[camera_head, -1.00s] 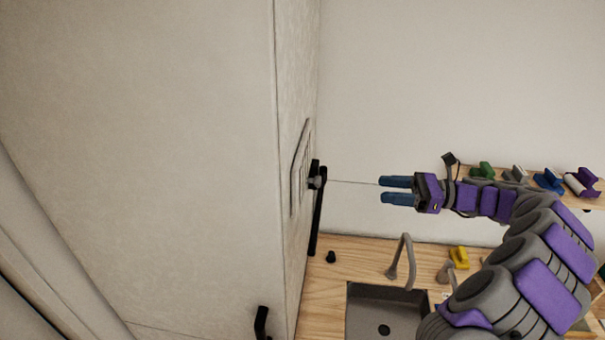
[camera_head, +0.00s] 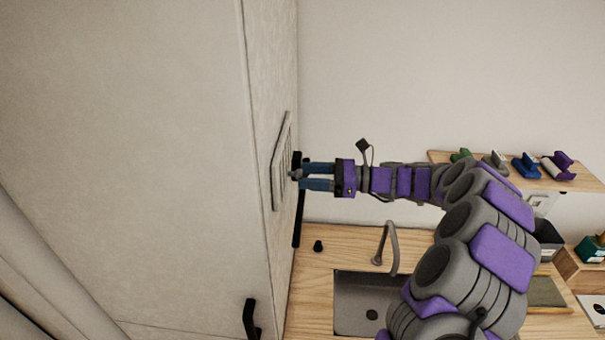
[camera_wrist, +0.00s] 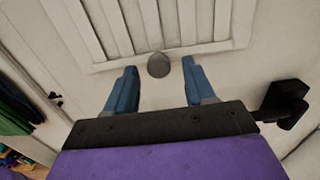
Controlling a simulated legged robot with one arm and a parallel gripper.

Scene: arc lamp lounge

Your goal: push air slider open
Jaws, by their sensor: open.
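The air slider is a pale slatted vent panel (camera_head: 282,162) on the side of the tall cabinet, seen nearly edge-on in the head view. In the wrist view its slats (camera_wrist: 140,27) fill the top. A small grey round knob (camera_wrist: 158,64) sits at the vent's lower edge; it also shows in the head view (camera_head: 295,175). My gripper (camera_head: 303,176) is open, its blue fingers pointing at the vent. In the wrist view the fingers (camera_wrist: 157,84) stand on either side of the knob, with gaps. I cannot tell whether either finger touches it.
A black vertical handle (camera_head: 298,215) is close by my fingers on the cabinet side. Below are a wooden counter (camera_head: 312,285), a sink (camera_head: 352,315) and a grey faucet (camera_head: 390,245). A shelf (camera_head: 560,182) with coloured items is at the right. The wall area above my arm is clear.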

